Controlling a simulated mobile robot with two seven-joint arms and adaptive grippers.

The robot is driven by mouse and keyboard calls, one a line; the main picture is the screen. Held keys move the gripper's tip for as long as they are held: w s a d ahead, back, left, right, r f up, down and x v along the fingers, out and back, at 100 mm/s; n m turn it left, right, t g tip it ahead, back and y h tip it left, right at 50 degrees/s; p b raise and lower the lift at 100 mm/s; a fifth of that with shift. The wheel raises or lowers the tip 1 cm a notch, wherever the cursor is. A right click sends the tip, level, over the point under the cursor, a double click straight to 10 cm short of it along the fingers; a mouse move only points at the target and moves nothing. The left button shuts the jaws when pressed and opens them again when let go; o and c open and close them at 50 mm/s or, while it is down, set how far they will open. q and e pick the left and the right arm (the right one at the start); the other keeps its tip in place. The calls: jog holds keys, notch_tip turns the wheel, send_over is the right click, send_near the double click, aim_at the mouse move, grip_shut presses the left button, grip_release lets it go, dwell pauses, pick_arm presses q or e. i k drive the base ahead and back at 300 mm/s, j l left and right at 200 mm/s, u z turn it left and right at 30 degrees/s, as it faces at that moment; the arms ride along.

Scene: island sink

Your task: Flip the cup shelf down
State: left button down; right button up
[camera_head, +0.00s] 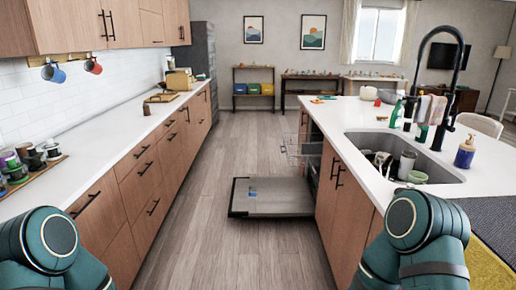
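The open dishwasher stands in the island on the right, ahead of me. Its door (272,198) lies folded down, low above the floor, with a small blue patch on it. A wire rack (303,150) sticks out to the left from the upper part of the opening. I cannot make out a separate cup shelf at this distance. Teal links of my two arms show at the bottom left and bottom right corners. Neither gripper is in the picture.
The wooden floor (200,230) between the left counter (110,135) and the island is clear up to the dishwasher door. The sink (405,152) holds dishes. A soap bottle (465,153) stands at its right. Two mugs hang on the left wall.

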aim_at(316, 148)
jog(key=i, duration=1.5)
jog(key=i+z, duration=0.15)
jog(key=i, duration=0.9)
jog(key=i+z, duration=0.15)
jog(key=i, duration=0.95)
jog(key=u, duration=7.3)
